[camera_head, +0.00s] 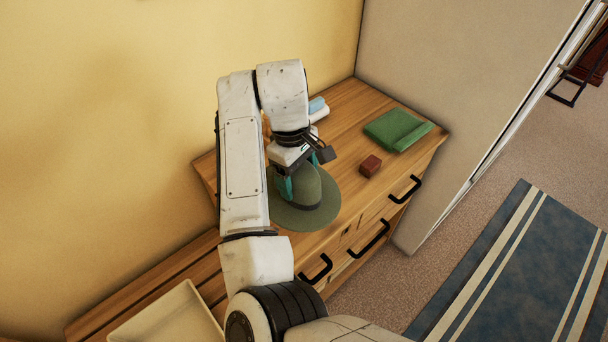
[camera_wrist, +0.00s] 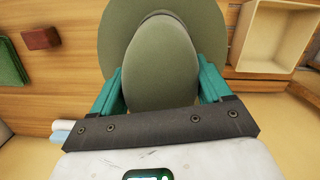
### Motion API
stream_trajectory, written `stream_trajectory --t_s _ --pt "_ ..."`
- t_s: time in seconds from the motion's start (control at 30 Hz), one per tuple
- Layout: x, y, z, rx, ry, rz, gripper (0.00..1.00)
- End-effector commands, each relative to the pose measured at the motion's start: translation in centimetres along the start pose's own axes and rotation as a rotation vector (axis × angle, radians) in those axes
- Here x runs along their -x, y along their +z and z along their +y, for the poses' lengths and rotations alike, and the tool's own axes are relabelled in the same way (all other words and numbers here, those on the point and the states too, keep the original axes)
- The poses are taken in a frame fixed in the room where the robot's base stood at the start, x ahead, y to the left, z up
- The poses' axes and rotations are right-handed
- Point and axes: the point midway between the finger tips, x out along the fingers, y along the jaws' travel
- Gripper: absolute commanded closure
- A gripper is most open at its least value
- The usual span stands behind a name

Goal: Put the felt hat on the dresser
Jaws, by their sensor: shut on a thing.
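The felt hat (camera_head: 311,204) is grey-green with a wide brim and a rounded crown. It is upright on or just above the wooden dresser top (camera_head: 352,112); I cannot tell whether the brim touches the wood. My gripper (camera_head: 300,180) comes down from above with its teal fingers on the two sides of the crown. In the wrist view the hat (camera_wrist: 160,60) fills the space between the fingers of my gripper (camera_wrist: 160,90), which is shut on the crown. My arm hides part of the dresser's left side.
A folded green cloth (camera_head: 397,130) and a small red-brown block (camera_head: 370,166) lie on the dresser to the right. Rolled white and blue items (camera_head: 318,108) lie at the back. A cream tray (camera_head: 168,318) is at the lower left. A blue striped rug (camera_head: 515,275) lies on the floor.

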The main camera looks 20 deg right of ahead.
Motion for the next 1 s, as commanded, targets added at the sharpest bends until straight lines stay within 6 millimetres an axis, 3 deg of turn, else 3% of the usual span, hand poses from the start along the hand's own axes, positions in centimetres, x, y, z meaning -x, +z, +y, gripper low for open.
stream_trajectory --t_s 0.13,0.4,0.77,1.0 --pt "-1.6 -1.5 2.6 -0.004 0.001 -0.004 0.55" --pt "-5.4 -3.8 5.1 -0.002 0.001 -0.003 0.55" --pt "-7.1 -4.9 6.3 0.0 -0.001 -0.002 0.55" --pt "-9.5 -5.2 6.3 0.0 -0.001 0.001 0.55"
